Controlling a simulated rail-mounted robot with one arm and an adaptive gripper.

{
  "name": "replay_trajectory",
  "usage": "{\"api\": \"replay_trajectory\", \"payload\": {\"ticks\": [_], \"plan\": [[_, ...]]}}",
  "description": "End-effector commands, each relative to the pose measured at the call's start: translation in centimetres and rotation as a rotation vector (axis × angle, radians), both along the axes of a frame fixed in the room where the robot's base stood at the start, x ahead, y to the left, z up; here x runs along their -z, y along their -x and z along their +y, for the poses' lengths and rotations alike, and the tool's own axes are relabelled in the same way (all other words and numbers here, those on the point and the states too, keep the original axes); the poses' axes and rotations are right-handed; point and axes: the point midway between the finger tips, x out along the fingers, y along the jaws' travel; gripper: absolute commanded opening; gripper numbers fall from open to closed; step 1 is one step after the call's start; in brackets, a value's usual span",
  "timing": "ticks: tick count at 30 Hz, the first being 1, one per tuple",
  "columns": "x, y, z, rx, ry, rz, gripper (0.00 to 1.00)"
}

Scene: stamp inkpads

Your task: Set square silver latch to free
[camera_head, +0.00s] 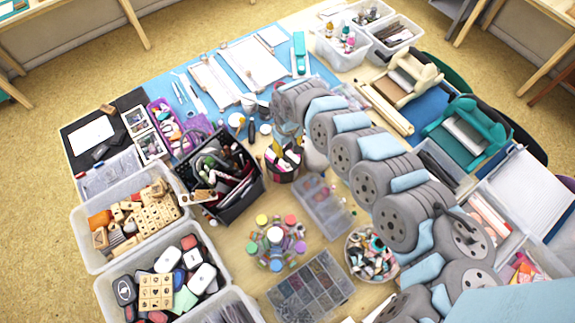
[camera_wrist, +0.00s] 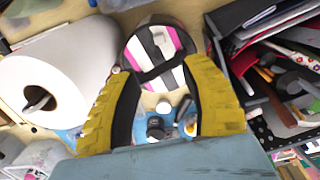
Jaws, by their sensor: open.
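I cannot make out a square silver latch in either view. My gripper shows in the wrist view (camera_wrist: 165,62) with its two yellow, black-padded fingers spread apart and nothing clearly held between them. A round pink, white and black striped container (camera_wrist: 180,43) shows beyond the gap between the fingers; I cannot tell whether they touch it. In the head view, the striped container (camera_head: 283,174) stands near the table's middle, below the end of my arm. My arm hides part of the table's right side there.
A black bin of pens (camera_head: 243,199) stands left of the striped container. Crates of wooden stamps (camera_head: 88,229) and inkpads (camera_head: 105,288) line the lower left. Jars (camera_head: 275,236) and a compartment box (camera_head: 312,290) fill the front. A white roll (camera_wrist: 50,78) shows in the wrist view.

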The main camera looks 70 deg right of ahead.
Motion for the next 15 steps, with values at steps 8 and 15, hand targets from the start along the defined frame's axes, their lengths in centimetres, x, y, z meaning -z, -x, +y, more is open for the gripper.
{"api": "replay_trajectory", "payload": {"ticks": [8, 15], "plan": [[2.9, -0.2, 0.0, 0.003, 0.001, -0.007, 0.46], [5.2, -0.2, 0.1, 0.001, -0.002, -0.003, 0.46]]}}
